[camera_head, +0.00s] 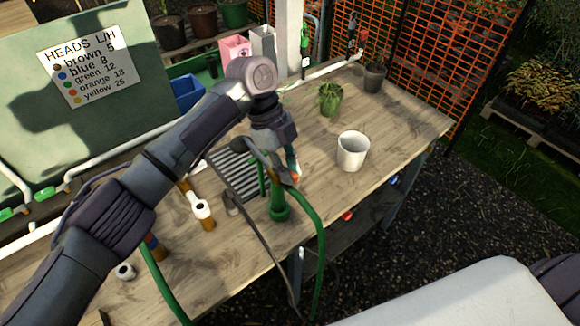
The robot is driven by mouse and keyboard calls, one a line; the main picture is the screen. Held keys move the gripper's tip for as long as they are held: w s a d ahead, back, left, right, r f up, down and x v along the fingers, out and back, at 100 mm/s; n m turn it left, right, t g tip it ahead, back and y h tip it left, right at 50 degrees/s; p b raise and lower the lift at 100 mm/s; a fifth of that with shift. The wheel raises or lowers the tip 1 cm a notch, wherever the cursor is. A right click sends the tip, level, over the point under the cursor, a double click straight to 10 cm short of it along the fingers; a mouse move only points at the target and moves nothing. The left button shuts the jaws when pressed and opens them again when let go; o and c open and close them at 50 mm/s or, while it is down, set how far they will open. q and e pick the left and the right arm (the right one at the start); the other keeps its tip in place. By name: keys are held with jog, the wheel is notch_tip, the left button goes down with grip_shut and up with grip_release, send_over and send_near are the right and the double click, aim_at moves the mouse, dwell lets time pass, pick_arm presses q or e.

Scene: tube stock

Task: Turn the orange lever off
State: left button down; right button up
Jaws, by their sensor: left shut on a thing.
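My left gripper (281,168) points down over the wooden bench. It is shut on a green hose fitting (279,207), which looks upright with a wider rim at its lower end. A green hose (318,240) curves beside it. A small orange piece (296,178) shows at the fingertips; I cannot tell whether it is a lever. The fingertips are partly hidden by the wrist and hose. My right gripper is not in view.
A white cup (353,151), a green plant (330,98) and a dark pot (375,77) stand on the bench (410,115). A grey slatted tray (233,175) and white-and-orange tube pieces (202,210) lie left of the gripper. Orange mesh (430,60) closes the back.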

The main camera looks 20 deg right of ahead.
pick_arm(q)
jog(key=shift+s+a+m+g+y+b, duration=0.15)
jog(key=shift+a+m+y+b, duration=0.1)
jog(key=shift+m, duration=0.5)
jog(key=shift+a+m+g+y+b, duration=0.15)
jog(key=shift+m+y, duration=0.1)
jog(key=shift+m, duration=0.5)
jog(key=c, duration=1.1)
grip_release()
jog(key=v, duration=1.2)
jog(key=shift+s, duration=0.1)
jog(key=shift+d, duration=0.1)
